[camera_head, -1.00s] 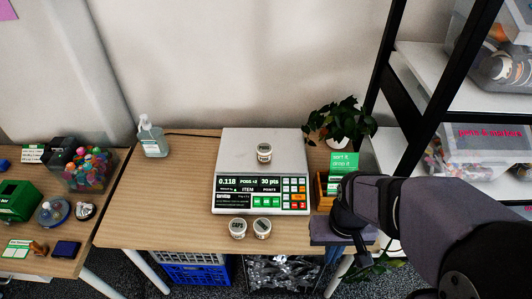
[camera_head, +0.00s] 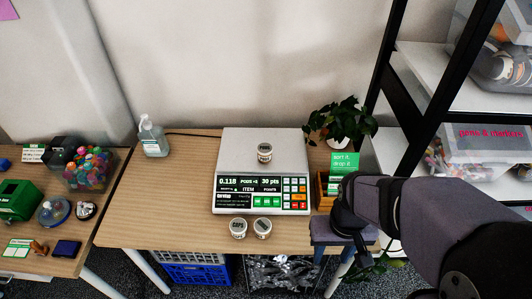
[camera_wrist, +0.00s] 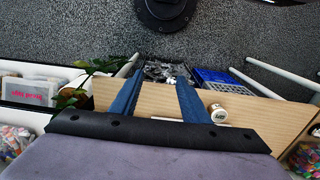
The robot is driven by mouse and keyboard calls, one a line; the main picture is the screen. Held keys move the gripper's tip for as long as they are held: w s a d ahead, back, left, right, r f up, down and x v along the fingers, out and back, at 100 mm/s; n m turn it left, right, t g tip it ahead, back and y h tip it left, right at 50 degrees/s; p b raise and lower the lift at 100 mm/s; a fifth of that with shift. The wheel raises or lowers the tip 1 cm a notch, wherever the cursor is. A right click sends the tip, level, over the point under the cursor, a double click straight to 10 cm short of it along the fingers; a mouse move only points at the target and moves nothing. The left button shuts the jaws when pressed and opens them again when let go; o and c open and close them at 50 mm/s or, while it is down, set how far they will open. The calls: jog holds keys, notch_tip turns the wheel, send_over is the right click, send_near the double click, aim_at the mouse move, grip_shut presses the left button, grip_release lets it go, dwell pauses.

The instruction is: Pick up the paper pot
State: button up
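Several small white pots with dark labels are in the head view, and I cannot tell which one the task means. One pot (camera_head: 264,152) stands on the scale's plate. Two more, a left pot (camera_head: 238,228) and a right pot (camera_head: 262,227), stand side by side on the table in front of the scale. My gripper (camera_head: 332,258) is at the table's front edge, to the right of these pots and apart from them. In the wrist view its two blue fingers (camera_wrist: 158,88) are spread with nothing between them. One pot (camera_wrist: 218,113) shows beside the right finger.
The scale (camera_head: 235,150) takes up the middle of the wooden table (camera_head: 160,215). A green sign box (camera_head: 343,163) and a potted plant (camera_head: 340,120) stand right of it. A sanitizer bottle (camera_head: 153,138) is at the back left. A black shelf rack rises on the right. The table's left front is clear.

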jog(key=o, duration=0.5)
jog(key=shift+c, duration=0.2)
